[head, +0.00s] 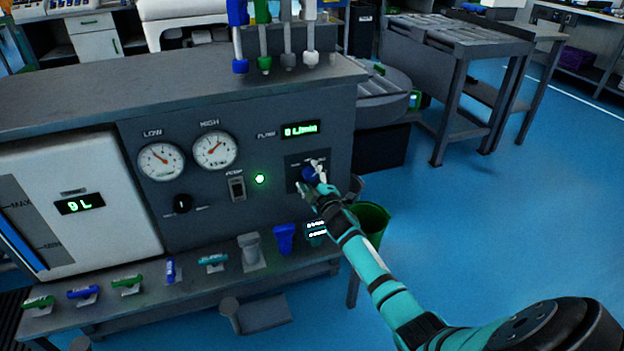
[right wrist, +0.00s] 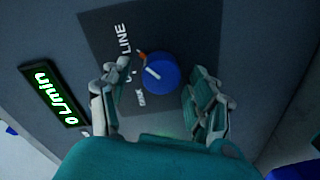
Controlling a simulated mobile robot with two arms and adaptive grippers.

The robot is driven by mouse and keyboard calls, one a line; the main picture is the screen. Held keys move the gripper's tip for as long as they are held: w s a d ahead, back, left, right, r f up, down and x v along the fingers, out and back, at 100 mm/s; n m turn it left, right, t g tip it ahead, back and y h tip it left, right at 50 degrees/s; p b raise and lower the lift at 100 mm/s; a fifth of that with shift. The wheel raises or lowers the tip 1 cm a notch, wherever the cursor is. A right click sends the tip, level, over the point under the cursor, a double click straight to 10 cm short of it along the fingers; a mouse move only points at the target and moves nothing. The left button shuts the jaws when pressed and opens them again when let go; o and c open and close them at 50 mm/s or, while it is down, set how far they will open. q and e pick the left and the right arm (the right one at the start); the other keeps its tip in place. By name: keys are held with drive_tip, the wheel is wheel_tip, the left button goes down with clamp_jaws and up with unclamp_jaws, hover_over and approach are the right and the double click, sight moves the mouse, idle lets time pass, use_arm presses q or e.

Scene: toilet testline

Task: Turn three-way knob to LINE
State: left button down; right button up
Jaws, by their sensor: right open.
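The three-way knob (right wrist: 162,72) is round and blue with a white pointer mark, on a dark square plate (right wrist: 185,28). The knob also shows in the head view (head: 310,174), partly covered by my fingers. My right gripper (right wrist: 153,78) is open, with one finger on each side of the knob; gaps show between fingers and knob. In the head view the right gripper (head: 318,180) is at the panel. My left gripper is out of view.
Several coloured fittings lie on the ledge (head: 190,295) below. A green bin (head: 373,222) stands beside my right forearm.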

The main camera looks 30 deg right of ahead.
drive_tip(key=v, duration=1.2)
